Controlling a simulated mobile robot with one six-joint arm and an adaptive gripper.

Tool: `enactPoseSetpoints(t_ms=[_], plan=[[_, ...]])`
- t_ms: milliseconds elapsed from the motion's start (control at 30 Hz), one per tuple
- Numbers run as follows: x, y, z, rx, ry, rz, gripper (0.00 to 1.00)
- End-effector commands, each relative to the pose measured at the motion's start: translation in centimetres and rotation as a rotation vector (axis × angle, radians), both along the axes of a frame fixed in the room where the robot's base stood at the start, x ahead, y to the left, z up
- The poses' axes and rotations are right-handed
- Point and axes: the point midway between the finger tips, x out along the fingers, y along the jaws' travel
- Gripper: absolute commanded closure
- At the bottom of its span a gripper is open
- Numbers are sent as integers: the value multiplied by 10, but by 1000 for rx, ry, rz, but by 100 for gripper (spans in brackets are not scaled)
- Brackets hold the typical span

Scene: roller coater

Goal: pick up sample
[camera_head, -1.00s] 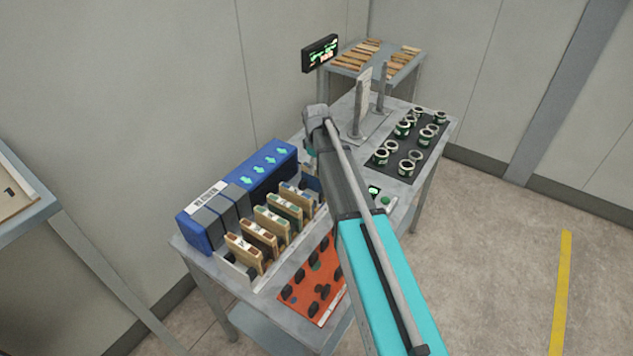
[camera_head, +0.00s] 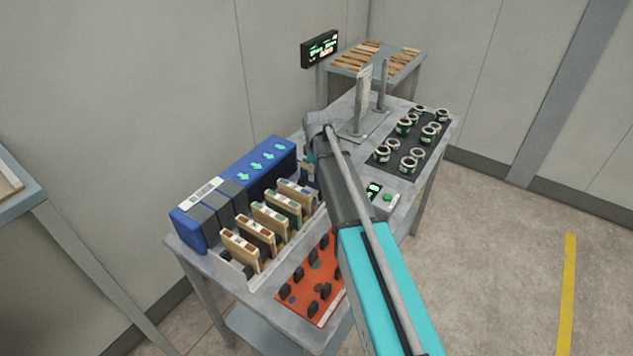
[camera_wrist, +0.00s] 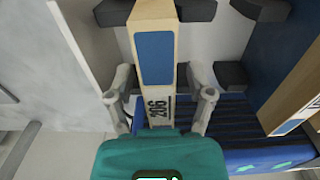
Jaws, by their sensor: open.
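A wooden sample (camera_wrist: 160,75) with a blue patch on its end and a label reading 206 stands between my gripper's fingers in the wrist view. My gripper (camera_wrist: 164,97) is open, with one finger on each side of this sample. Small gaps show between the fingers and the wood. In the head view my gripper is mostly hidden behind my arm. Several more wooden samples (camera_head: 241,250) with red, green and other coloured ends stand in a row in a white rack (camera_head: 238,272). Another wooden sample (camera_wrist: 291,90) stands to the right in the wrist view.
A blue unit with green arrows (camera_head: 262,158) stands behind the rack. An orange tray (camera_head: 312,290) with dark pieces lies in front. A black mat (camera_head: 404,168) holds several metal-rimmed cups. A side table (camera_head: 340,70) with wooden strips and a display (camera_head: 320,49) are at the back.

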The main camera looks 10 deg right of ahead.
Motion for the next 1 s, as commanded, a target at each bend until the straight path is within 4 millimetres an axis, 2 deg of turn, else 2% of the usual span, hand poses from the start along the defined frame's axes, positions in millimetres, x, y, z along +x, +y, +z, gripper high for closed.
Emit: enactPoseSetpoints(t_ms=[667, 1000], plan=[[0, 1, -2, 0, 0, 1, 31], [0, 1, -2, 0, 0, 1, 95]])
